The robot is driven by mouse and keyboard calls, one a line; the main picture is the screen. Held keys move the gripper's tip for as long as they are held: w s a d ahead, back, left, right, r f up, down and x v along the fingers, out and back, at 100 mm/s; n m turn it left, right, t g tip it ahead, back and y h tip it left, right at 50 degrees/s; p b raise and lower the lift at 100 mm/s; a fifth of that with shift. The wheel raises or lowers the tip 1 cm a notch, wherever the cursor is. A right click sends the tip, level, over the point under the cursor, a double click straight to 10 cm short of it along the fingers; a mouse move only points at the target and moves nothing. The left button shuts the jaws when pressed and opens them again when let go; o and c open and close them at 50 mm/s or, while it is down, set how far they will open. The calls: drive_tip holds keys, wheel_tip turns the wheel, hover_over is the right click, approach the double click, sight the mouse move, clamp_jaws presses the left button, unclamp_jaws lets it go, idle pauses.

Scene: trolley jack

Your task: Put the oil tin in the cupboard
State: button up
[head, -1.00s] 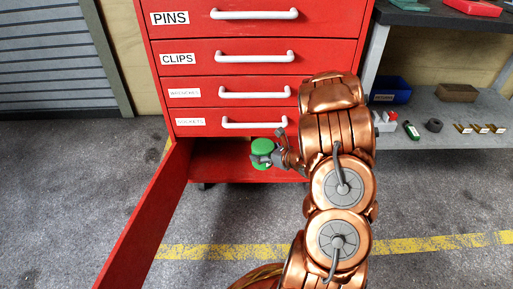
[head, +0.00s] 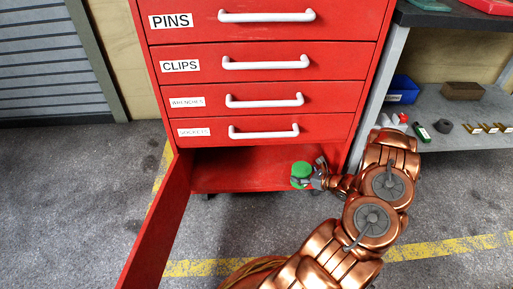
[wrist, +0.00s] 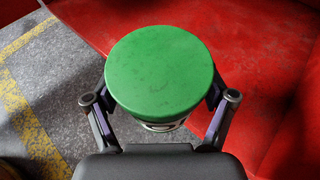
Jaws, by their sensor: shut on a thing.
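The oil tin (wrist: 160,75) has a round green top and fills the middle of the wrist view. My gripper (head: 306,178) is shut on it, with one finger on each side. In the head view the green tin (head: 300,170) is at the right part of the cupboard's opening. The cupboard (head: 240,170) is the low red compartment under the drawers, with its door (head: 160,220) swung open at the left. In the wrist view the tin overlaps the red surface and the grey floor. I cannot tell whether it touches the cupboard floor.
Closed red drawers with white handles (head: 265,62) stand above the opening. A grey shelf (head: 460,108) at the right holds a blue bin (head: 403,90) and small parts. The left part of the cupboard looks empty.

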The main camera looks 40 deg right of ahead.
drive_tip(key=shift+s+d+f, duration=0.1)
drive_tip(key=shift+d+f, duration=0.1)
drive_tip(key=shift+f, duration=0.05)
drive_tip(key=shift+w+f, duration=0.1)
drive_tip(key=shift+w, duration=0.15)
drive_tip(key=w+b, duration=0.1)
drive_tip(key=w, duration=0.4)
drive_tip(key=w+b, duration=0.2)
drive_tip(key=w, duration=0.4)
drive_tip(key=w+a+b, duration=0.1)
drive_tip(key=w, duration=0.5)
drive_tip(key=shift+a+b, duration=0.1)
drive_tip(key=shift+b, duration=0.3)
drive_tip(key=shift+f+b, duration=0.9)
drive_tip(key=shift+f, duration=0.8)
drive_tip(key=shift+f, duration=0.15)
drive_tip(key=o, duration=1.3)
drive_tip(key=shift+o, duration=0.2)
